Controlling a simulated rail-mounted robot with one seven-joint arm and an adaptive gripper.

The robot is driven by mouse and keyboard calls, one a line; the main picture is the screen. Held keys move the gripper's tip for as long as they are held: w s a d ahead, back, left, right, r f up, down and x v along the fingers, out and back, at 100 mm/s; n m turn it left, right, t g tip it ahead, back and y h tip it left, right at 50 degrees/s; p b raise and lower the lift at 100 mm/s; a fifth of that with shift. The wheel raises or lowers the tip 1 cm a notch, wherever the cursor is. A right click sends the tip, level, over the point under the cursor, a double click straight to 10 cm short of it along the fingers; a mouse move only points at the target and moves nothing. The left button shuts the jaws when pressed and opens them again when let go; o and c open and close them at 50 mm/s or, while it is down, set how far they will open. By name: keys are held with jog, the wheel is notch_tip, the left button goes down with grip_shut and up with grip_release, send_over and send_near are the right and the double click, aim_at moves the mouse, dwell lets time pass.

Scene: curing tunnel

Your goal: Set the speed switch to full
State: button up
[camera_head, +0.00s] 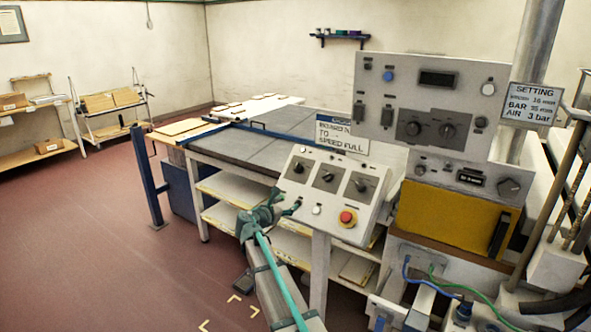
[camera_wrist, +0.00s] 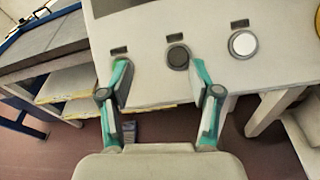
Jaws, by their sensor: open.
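A sloped white control panel (camera_head: 310,196) carries three dark rotary switches in a row: left (camera_head: 298,168), middle (camera_head: 326,176) and right (camera_head: 360,185). I cannot read their labels, so I cannot tell which is the speed switch. My gripper (camera_head: 287,203) is at the panel's lower left corner, below the left rotary switch. In the wrist view my gripper (camera_wrist: 160,72) is open and empty, its fingers spread before the panel's lower part. A dark round button (camera_wrist: 178,57) shows between and beyond the fingertips. The rotary switches are out of the wrist view.
A sign (camera_head: 342,138) behind reads partly "TO SPEED FULL". A grey instrument box (camera_head: 420,100) stands behind right. A worktable (camera_head: 270,145) is behind; open floor lies left.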

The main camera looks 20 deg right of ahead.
aim_at(295, 169)
jog(key=w+r+n+t+h, duration=0.1)
jog(key=w+r+n+t, duration=0.15)
jog(key=r+n, duration=0.45)
jog(key=shift+m+g, duration=0.35)
jog(key=shift+m, duration=0.55)
jog(key=p+x, duration=0.1)
jog(key=x, duration=0.2)
jog(key=r+p+x, duration=0.1)
jog(key=x, duration=0.3)
jog(key=p+x, duration=0.1)
jog(key=x, duration=0.3)
jog(key=shift+w+a+r, duration=0.1)
jog(key=shift+w+r, duration=0.1)
jog(key=shift+r, duration=0.2)
jog(key=c, duration=1.1)
jog(key=shift+c, duration=0.2)
